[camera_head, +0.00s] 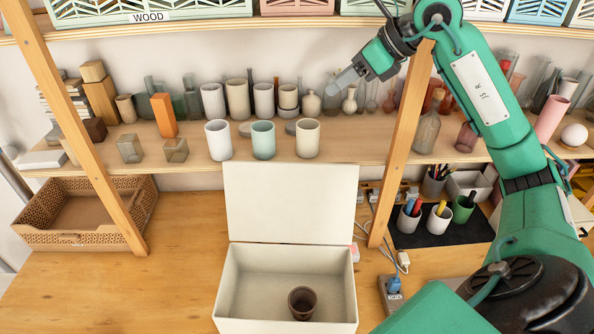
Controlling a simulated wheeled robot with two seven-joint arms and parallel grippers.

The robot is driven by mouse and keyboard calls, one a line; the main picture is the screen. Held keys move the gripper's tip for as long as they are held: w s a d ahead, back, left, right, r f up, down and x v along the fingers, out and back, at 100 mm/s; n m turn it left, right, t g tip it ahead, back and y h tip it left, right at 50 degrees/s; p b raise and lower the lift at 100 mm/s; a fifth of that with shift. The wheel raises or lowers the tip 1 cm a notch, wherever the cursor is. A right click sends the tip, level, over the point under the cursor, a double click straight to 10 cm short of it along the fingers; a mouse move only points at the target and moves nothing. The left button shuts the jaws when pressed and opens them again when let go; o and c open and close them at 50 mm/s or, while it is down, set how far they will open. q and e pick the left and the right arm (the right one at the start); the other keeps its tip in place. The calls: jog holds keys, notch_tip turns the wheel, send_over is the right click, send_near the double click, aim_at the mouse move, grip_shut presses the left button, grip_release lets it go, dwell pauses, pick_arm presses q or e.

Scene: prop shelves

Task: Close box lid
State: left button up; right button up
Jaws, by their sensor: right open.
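A cream box (234,280) stands on the wooden table at the centre front. Its lid (290,203) stands up at the back of the box, raised and open. A small dark brown cup (302,302) stands inside the box. My right gripper (345,84) is above and to the right of the lid, in front of the shelf, with nothing seen in it. It is open and apart from the lid. My left gripper does not show.
A shelf (345,146) with cups, vases and bottles runs behind the box. A wicker tray (85,240) lies at the left. Pen cups on a black mat (440,236) and a power strip (392,296) are at the right.

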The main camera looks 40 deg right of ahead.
jog(key=b, duration=1.1)
send_near(292, 163)
jog(key=v, duration=0.5)
jog(key=p+x, duration=0.3)
jog(key=x, duration=1)
jog(key=shift+f+p, duration=0.1)
jog(key=shift+p, duration=0.2)
grip_shut()
